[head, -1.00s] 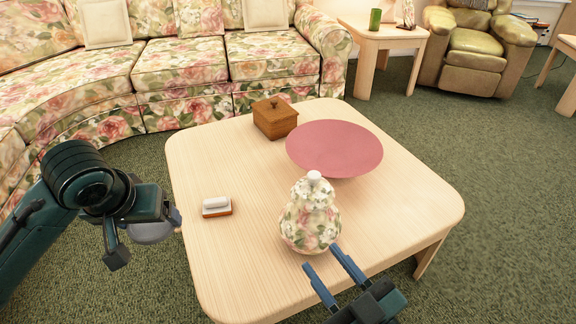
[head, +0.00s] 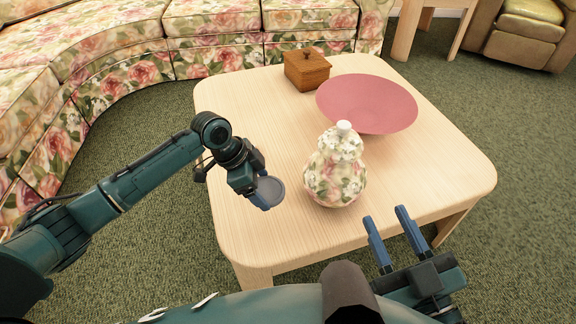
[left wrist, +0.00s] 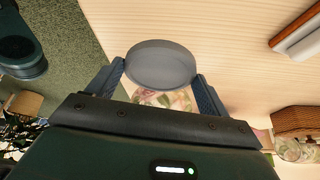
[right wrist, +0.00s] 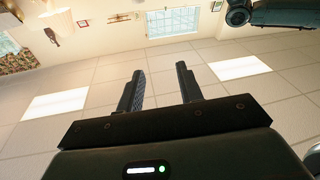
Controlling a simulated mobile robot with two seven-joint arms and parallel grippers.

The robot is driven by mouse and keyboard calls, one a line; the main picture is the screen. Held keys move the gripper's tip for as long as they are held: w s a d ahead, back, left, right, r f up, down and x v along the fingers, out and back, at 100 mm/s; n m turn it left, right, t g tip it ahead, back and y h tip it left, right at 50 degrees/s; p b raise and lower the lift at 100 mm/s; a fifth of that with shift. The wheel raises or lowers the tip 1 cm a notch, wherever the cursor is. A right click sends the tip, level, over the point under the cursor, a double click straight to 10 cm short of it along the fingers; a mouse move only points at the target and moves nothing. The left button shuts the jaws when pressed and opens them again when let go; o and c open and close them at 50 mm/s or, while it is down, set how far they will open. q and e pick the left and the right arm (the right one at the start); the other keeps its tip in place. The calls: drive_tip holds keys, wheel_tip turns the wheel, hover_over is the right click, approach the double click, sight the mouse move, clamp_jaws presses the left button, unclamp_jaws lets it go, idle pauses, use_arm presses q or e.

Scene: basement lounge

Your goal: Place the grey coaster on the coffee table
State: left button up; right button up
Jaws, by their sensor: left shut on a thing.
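The grey coaster (head: 270,190) is a round disc held in my left gripper (head: 260,188), over the left part of the coffee table (head: 250,235). In the left wrist view the coaster (left wrist: 160,64) sits between the two fingers of my left gripper (left wrist: 162,80), with pale wood behind it. I cannot tell how high above the tabletop it is. My right gripper (head: 390,236) is open and empty near the table's front edge. In the right wrist view its fingers (right wrist: 161,88) are apart, facing the ceiling.
A floral lidded jar (head: 335,172) stands right of the coaster. A pink bowl (head: 367,104) and a wooden box (head: 306,70) are farther back. In the left wrist view a white item on a brown base (left wrist: 300,36) lies on the table. The front left tabletop is clear.

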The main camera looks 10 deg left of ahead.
sight(258, 190)
use_arm(q)
wheel_tip(258, 190, down, 3)
drive_tip(key=shift+f+b, duration=0.2)
drive_tip(key=shift+b, duration=0.35)
drive_tip(key=shift+f, duration=0.35)
wheel_tip(258, 190, down, 4)
drive_tip(key=shift+b, duration=1.15)
drive_tip(key=shift+f, duration=0.2)
drive_tip(key=shift+r, duration=0.1)
use_arm(e)
drive_tip(key=shift+a+r+m+y, duration=0.3)
drive_tip(key=shift+a+y, duration=0.15)
drive_tip(key=shift+y, duration=0.15)
use_arm(q)
drive_tip(key=o, duration=0.6)
drive_tip(key=shift+c, duration=0.2)
drive_tip(key=o, duration=0.4)
drive_tip(key=shift+c, duration=0.2)
use_arm(e)
drive_tip(key=shift+f, duration=0.3)
